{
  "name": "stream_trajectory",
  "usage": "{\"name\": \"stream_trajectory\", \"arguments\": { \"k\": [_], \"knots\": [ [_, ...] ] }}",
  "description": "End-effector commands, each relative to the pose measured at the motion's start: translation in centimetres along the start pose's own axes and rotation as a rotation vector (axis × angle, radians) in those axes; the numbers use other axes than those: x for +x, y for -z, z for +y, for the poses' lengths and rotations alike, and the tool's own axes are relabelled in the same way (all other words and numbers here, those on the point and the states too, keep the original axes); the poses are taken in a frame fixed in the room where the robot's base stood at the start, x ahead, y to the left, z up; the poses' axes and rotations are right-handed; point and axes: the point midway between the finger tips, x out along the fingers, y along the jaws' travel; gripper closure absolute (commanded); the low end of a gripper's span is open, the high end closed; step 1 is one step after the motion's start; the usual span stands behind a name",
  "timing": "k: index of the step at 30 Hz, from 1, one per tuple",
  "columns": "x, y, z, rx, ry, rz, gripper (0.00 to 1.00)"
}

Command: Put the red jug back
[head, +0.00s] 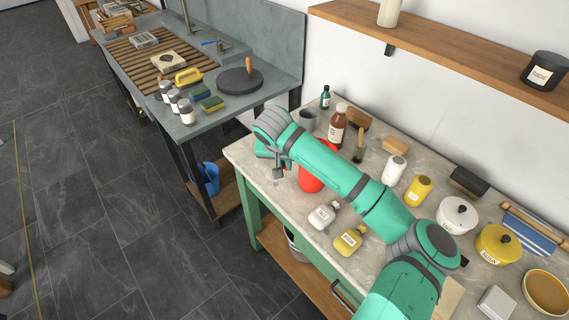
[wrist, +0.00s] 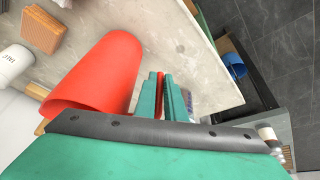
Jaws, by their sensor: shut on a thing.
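The red jug (head: 310,181) is at the left part of the stone-topped bench, partly hidden behind my arm in the head view. In the wrist view the jug's red body (wrist: 100,75) fills the left side. My gripper (head: 279,174) is beside the jug, on its left in the head view. In the wrist view the fingers (wrist: 161,92) are shut on a thin red strip, which looks like the jug's handle. I cannot tell whether the jug's base touches the bench.
A wall shelf (head: 440,48) runs above.

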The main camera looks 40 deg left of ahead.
Motion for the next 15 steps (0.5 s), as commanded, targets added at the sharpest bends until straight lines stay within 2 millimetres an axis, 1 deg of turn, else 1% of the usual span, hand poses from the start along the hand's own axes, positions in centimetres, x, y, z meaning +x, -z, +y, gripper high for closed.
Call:
{"name": "stream_trajectory", "arguments": {
  "k": [7, 8, 9, 10, 15],
  "knots": [
    [0.09, -0.04, -0.16, -0.001, 0.001, 0.001, 1.0],
    [0.17, -0.12, -0.18, -0.001, 0.002, -0.001, 0.88],
    [0.14, -0.1, -0.18, -0.002, 0.001, -0.001, 0.78],
    [0.14, -0.09, -0.18, -0.002, 0.001, -0.001, 0.72],
    [0.13, -0.08, -0.09, -0.001, 0.0, -0.001, 0.72]
  ]
}}
